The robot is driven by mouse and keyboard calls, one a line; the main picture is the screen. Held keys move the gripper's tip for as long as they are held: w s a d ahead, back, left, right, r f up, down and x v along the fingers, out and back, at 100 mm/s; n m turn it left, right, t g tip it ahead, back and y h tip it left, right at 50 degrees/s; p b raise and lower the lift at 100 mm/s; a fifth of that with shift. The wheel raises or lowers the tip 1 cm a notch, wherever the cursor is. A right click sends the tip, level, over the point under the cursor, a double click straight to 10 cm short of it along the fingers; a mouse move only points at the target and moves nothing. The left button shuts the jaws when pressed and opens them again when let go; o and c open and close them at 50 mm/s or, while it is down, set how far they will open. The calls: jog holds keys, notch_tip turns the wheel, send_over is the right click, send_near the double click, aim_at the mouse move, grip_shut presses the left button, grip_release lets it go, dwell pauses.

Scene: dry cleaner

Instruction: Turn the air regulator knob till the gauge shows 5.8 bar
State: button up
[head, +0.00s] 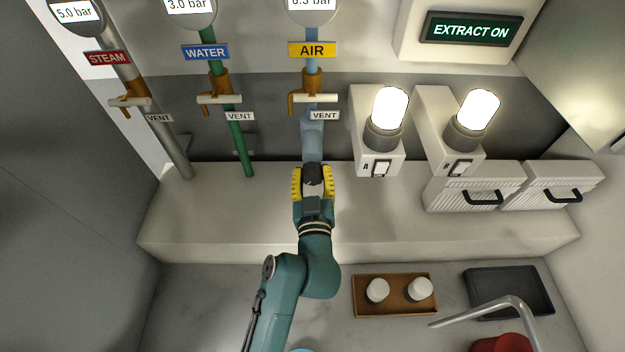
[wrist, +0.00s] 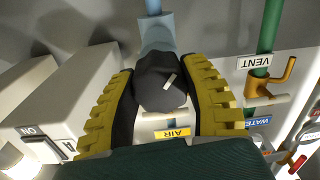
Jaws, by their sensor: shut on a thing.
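The air regulator knob (wrist: 161,84) is dark and round with a pale pointer mark, at the lower end of the light blue air pipe (head: 312,140). My gripper (head: 311,182) has its yellow-padded fingers on both sides of the knob; the wrist view shows them closed around it (wrist: 163,100). In the head view my gripper mostly hides the knob. The air gauge (head: 311,6) is cut by the top edge of the head view and appears to read 6.3 bar. The yellow AIR label (head: 312,50) is below it.
Steam (head: 76,14) and water (head: 190,8) gauges read 5.0 and 3.0 bar. Lever valves with VENT tags (head: 324,115) sit on the pipes. Two lit lamps (head: 388,108) stand right of my gripper. A brown tray (head: 395,309) with two white jars lies on the counter below.

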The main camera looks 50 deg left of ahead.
jog(key=n+b, duration=0.4)
jog(key=b, duration=0.1)
jog(key=shift+f+b, duration=0.3)
jog(key=shift+r+n+b, duration=0.2)
jog(key=shift+n+b, duration=0.95)
jog(key=shift+n, duration=0.05)
jog(key=o, duration=1.2)
jog(key=shift+r, duration=0.1)
jog(key=shift+o, duration=0.2)
jog(key=v, duration=1.2)
